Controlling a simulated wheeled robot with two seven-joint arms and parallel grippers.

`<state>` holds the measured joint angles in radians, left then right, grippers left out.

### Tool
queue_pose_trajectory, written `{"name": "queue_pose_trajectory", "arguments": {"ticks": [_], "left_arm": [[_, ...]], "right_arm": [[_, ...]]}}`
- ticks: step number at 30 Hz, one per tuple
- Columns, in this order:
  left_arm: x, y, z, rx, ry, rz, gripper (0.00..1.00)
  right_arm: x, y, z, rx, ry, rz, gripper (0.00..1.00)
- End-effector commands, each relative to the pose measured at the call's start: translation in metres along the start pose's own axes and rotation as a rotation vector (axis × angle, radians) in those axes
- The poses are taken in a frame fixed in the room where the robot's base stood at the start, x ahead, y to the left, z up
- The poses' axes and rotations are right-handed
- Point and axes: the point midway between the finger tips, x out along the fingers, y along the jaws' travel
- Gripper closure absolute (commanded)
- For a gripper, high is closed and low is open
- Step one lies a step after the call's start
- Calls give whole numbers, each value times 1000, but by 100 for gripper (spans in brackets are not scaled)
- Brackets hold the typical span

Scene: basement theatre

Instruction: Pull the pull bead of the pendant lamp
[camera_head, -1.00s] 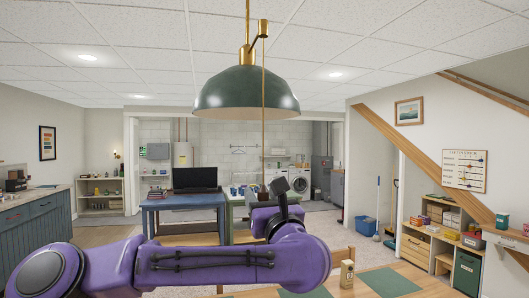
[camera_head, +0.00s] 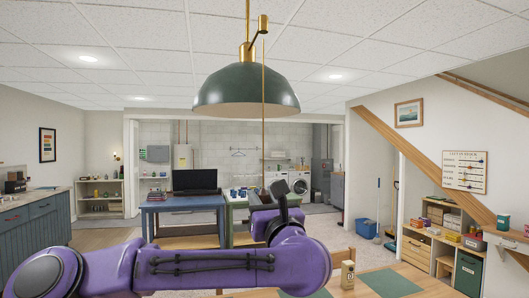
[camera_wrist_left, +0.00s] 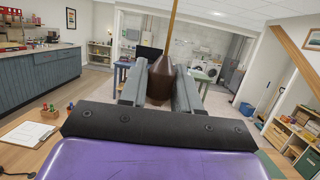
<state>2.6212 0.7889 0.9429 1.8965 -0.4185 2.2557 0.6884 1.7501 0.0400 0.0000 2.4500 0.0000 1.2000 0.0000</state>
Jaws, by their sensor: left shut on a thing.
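The pendant lamp (camera_head: 246,90), with a dark green dome shade and brass fittings, hangs from the ceiling in the head view. A thin pull cord (camera_head: 263,140) runs down from its brass side arm to my left gripper (camera_head: 264,196). In the left wrist view, the brown, tapered pull bead (camera_wrist_left: 160,86) hangs on the cord (camera_wrist_left: 173,35) between the two grey fingers of my left gripper (camera_wrist_left: 160,82). The fingers are shut on the bead. In the head view the bead is too small and covered to make out clearly. My right gripper is not in view.
A blue desk (camera_head: 185,208) with a dark screen stands farther back. A clipboard (camera_wrist_left: 28,133) lies on wood in the left wrist view.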

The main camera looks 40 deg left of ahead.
Motion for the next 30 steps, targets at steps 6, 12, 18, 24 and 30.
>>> {"name": "queue_pose_trajectory", "arguments": {"ticks": [6,12,18,24,30], "left_arm": [[-1,0,0,0,-1,-1,83],[2,0,8,0,-1,-1,83],[4,0,16,1,-1,-2,83],[4,0,16,0,-1,-2,83],[4,0,16,0,-1,-1,45]], "right_arm": [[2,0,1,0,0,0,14],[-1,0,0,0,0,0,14],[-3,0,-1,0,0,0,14],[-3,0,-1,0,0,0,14],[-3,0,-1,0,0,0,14]]}}
